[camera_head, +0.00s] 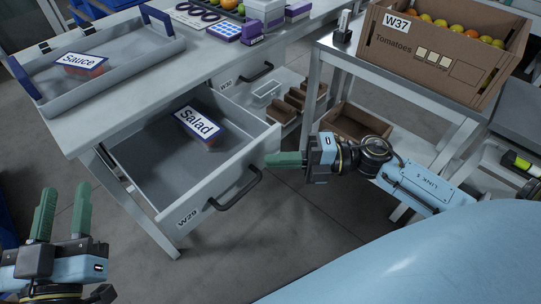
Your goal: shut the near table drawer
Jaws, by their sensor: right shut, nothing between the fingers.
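The near table drawer (204,202), labelled W29, stands pulled out from under the grey table (150,103). A dark bar handle (236,191) is on its front. A Salad punnet (197,125) with a blue-rimmed label lies inside the drawer towards the back. My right gripper (268,159) is shut and empty, its green fingers pointing left by the right end of the drawer front. I cannot tell whether they touch it. My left gripper (65,190) is open and empty, fingers up, at the lower left, away from the drawer.
A second drawer (240,80), W30, looks shut. At the right stands a metal stand (400,85) with a Tomatoes crate (420,52). Floor before the drawer is clear.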

